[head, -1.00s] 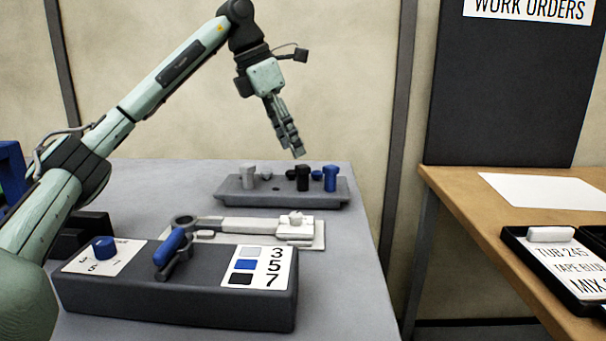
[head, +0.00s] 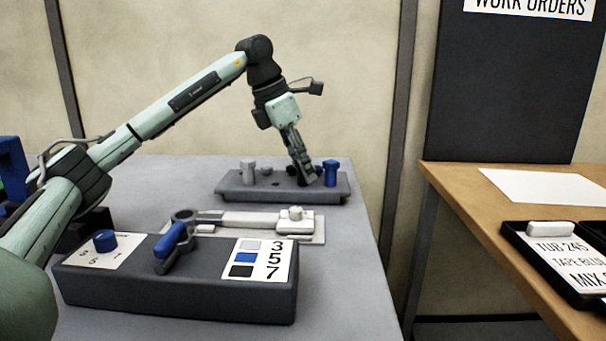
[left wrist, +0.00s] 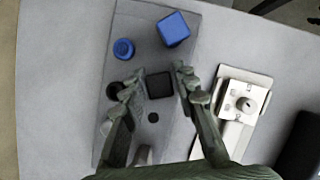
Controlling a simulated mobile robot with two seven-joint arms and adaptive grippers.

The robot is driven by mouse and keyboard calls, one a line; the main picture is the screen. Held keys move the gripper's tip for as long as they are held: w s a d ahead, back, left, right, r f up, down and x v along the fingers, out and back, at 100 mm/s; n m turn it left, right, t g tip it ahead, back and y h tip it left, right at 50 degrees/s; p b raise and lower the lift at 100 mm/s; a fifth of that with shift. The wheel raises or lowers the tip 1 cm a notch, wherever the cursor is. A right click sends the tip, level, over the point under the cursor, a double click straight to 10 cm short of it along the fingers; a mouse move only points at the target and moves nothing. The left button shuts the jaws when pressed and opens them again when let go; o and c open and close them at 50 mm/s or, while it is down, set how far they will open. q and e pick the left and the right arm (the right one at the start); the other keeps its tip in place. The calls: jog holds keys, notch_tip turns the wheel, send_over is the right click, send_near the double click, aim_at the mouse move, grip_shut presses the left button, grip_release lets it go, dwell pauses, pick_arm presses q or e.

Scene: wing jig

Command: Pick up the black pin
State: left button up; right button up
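The black pin (left wrist: 159,85) has a square top and stands in the dark grey tray (head: 285,194). It shows between the two fingers of my left gripper (left wrist: 158,80) in the left wrist view. The fingers are open, one on each side of it, with a gap visible on the left. In the head view my left gripper (head: 306,180) reaches down into the tray and hides most of the pin. Whether the fingers touch the pin cannot be told. My right gripper is not in view.
A blue square pin (head: 330,173) stands close to the right of my gripper. A small blue round pin (left wrist: 123,48), a small black round one (left wrist: 113,90) and a grey pin (head: 248,172) are also in the tray. The white jig (head: 260,223) and dark control box (head: 180,295) lie in front.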

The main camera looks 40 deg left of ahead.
pick_arm(q)
grip_shut()
